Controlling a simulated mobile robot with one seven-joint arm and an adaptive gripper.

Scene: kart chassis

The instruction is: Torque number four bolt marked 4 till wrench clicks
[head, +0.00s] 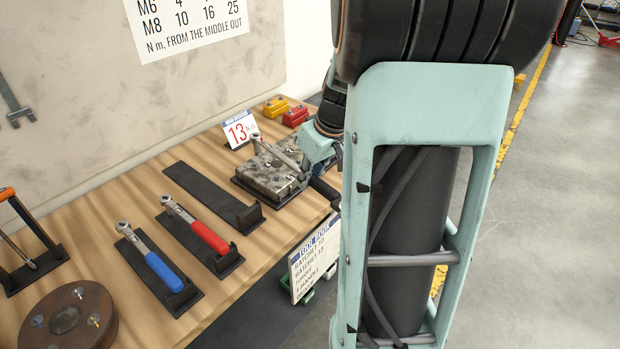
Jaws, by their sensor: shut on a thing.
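A mottled grey metal block (262,178) sits on a dark base on the wooden bench. A wrench (280,153) with a silver shaft and a black handle lies slanted over the block, its head near the block's back left part. My gripper (308,170) is shut on this wrench near the block's right edge; my arm partly hides it. The bolt under the wrench head and any mark 4 are too small or hidden to read. I cannot tell whether the head is seated on a bolt.
A card reading 13 (240,129) stands behind the block. An empty black holder (205,192) lies left of it, then a red-handled wrench (195,226) and a blue-handled wrench (150,257) in holders. A brown disc (65,320) is front left. Yellow (276,106) and red (296,116) blocks stand behind.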

